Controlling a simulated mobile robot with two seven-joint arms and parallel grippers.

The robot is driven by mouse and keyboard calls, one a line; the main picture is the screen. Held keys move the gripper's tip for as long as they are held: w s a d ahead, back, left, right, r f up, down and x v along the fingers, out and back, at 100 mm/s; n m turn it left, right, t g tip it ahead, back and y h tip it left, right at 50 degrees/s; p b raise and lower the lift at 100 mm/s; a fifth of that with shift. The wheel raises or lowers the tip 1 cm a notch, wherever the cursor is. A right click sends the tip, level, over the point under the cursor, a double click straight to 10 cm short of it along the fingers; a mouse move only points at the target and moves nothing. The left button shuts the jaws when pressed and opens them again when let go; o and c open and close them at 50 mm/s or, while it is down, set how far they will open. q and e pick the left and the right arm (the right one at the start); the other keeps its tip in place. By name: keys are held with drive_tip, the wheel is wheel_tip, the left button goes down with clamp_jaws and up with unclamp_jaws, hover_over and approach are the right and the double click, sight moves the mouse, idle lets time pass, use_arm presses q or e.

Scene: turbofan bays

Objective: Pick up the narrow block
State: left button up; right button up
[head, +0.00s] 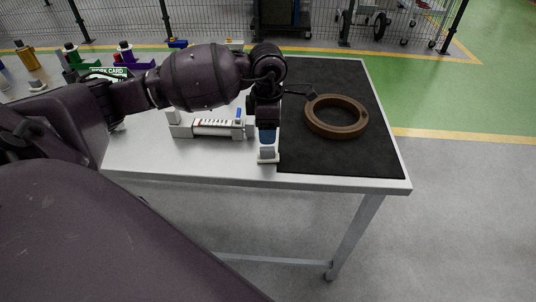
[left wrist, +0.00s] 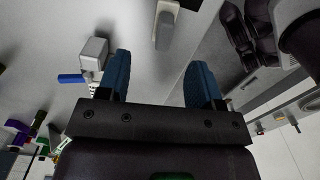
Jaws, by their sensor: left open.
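A small pale block (head: 268,156), which I take for the narrow block, stands near the table's front edge, beside the dark mat. My left gripper (head: 268,136) is over it in the head view and hides its upper part. In the left wrist view, the block (left wrist: 166,24) shows beyond the fingertips, white with a grey face. The left gripper (left wrist: 160,78) has its blue fingers wide apart with nothing between them. The block lies ahead of the gap, apart from both fingers. My right gripper is not seen.
A white fixture (head: 182,130) with a cylinder stands left of the block; its blue piece (left wrist: 72,78) is near one finger. A brown ring (head: 336,131) lies on the dark mat (head: 340,80). Coloured items stand at the back left. The table's front edge (head: 340,184) is close.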

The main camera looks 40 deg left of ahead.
sight(268, 148)
use_arm(q)
drive_tip(key=f, duration=0.8)
drive_tip(key=shift+s+d+f, duration=0.2)
drive_tip(key=shift+f, duration=0.15)
drive_tip(key=c, duration=1)
drive_tip(key=shift+r, duration=0.1)
wheel_tip(268, 148, up, 20)
drive_tip(key=p, duration=0.1)
